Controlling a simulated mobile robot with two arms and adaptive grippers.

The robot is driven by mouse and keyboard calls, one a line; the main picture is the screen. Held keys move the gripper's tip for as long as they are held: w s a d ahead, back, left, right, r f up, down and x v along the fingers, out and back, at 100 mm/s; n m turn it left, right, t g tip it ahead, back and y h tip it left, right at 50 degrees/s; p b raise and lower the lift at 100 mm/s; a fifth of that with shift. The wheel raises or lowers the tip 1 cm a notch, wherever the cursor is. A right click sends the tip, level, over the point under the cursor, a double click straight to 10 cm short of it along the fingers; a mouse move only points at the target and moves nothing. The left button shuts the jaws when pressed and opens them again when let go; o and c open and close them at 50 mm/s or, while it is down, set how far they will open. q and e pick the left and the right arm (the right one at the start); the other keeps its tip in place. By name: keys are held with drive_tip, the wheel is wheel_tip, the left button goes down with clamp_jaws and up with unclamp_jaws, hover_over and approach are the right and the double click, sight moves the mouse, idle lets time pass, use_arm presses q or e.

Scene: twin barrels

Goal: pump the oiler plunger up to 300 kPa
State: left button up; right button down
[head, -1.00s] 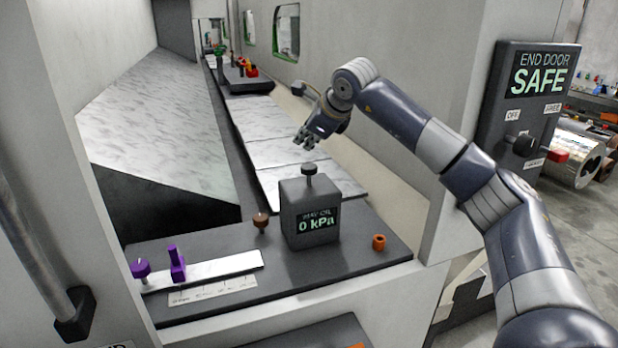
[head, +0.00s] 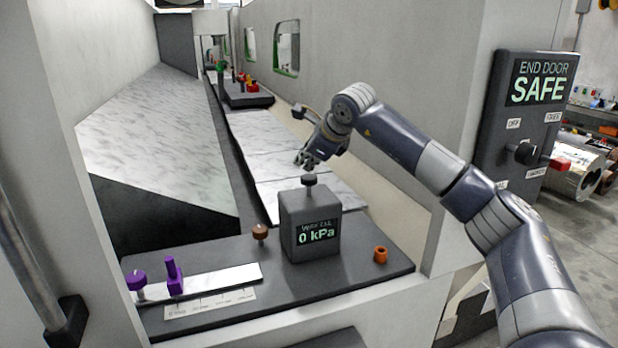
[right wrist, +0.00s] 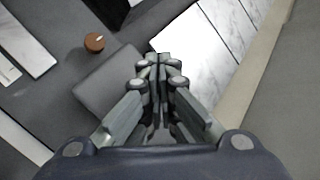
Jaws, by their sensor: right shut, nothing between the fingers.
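The oiler (head: 311,222) is a dark grey box on the grey shelf, with a display reading 0 kPa. Its plunger (head: 309,180) is a short black knob on a stem on top, standing up. My right gripper (head: 305,163) is shut and empty, just above the plunger in the head view. Whether it touches the knob cannot be told. In the right wrist view the shut fingers (right wrist: 158,62) point down over the oiler's grey top (right wrist: 110,85), and the plunger knob is hidden behind them. My left gripper is not in view.
A brown knob (head: 260,232) stands left of the oiler and an orange ring (head: 380,254) right of it. Purple clamps (head: 174,274) sit on a metal strip at left. A wall panel reading END DOOR SAFE (head: 524,115) stands right of my arm.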

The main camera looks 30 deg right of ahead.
sight(306, 178)
idle(0.7)
drive_tip(key=shift+f, duration=0.45)
drive_tip(key=shift+f+b, duration=1.1)
drive_tip(key=shift+f, duration=0.1)
idle(0.9)
idle(0.3)
drive_tip(key=shift+r+p, duration=1.4)
drive_tip(key=shift+r, duration=0.2)
wheel_tip(306, 178, up, 5)
drive_tip(key=p, duration=0.4)
drive_tip(key=shift+r, duration=0.1)
